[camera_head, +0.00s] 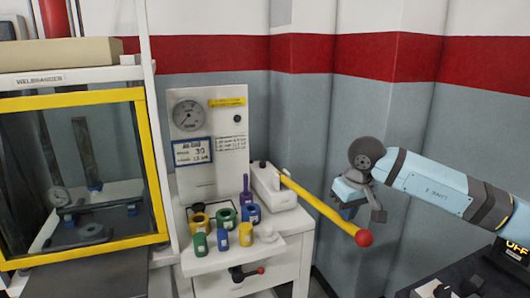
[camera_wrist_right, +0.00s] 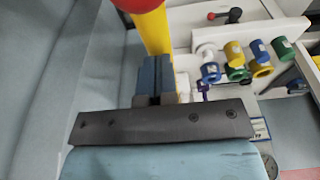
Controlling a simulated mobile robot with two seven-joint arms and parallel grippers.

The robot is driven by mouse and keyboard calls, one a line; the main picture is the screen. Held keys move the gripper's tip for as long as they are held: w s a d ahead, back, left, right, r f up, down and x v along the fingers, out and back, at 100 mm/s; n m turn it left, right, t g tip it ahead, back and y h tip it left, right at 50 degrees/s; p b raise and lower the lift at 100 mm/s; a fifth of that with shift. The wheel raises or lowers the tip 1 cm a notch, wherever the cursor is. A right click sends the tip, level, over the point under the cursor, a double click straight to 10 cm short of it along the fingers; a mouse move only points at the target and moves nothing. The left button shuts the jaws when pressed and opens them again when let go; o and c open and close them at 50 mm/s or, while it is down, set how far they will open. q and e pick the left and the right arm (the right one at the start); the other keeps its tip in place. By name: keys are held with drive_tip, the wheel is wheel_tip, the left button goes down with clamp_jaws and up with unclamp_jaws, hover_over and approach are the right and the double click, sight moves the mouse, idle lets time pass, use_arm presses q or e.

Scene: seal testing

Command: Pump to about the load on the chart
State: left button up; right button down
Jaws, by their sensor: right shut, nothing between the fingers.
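A hand pump (camera_head: 272,188) stands on the white bench, with a long yellow lever (camera_head: 318,203) that slopes down to the right and ends in a red ball (camera_head: 364,238). My right gripper (camera_head: 362,208) is shut and empty, just above and right of the lever's outer half. In the right wrist view, the yellow lever (camera_wrist_right: 153,35) shows just beyond the fingers (camera_wrist_right: 154,80); I cannot tell whether they touch. A round gauge (camera_head: 188,116) is on the white panel; its reading is too small to tell. Below it hangs a blue-framed chart (camera_head: 192,151) showing 30. My left gripper is out of view.
Several coloured cylinders and rings (camera_head: 222,222) stand on the bench left of the pump. A small red-tipped handle (camera_head: 246,273) sticks out below them. A yellow-framed glass guard (camera_head: 155,165) stands at the left. The striped wall (camera_head: 400,110) is behind my right arm.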

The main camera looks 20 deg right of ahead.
sight(346, 227)
drive_tip(key=shift+v, duration=0.85)
drive_tip(key=shift+w+r, duration=0.15)
drive_tip(key=shift+w, duration=0.05)
wheel_tip(346, 227, down, 7)
drive_tip(key=b, duration=0.4)
drive_tip(key=shift+s+r+b, duration=0.15)
drive_tip(key=shift+r+b, duration=0.05)
drive_tip(key=shift+b, duration=0.2)
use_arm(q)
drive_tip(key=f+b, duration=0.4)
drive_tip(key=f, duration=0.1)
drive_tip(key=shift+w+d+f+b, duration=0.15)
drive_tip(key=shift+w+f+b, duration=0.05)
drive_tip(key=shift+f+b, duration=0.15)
use_arm(e)
drive_tip(key=s+x, duration=0.1)
drive_tip(key=x, duration=0.5)
drive_tip(key=shift+s+f, duration=0.3)
drive_tip(key=shift+f, duration=0.15)
drive_tip(key=shift+d, duration=0.1)
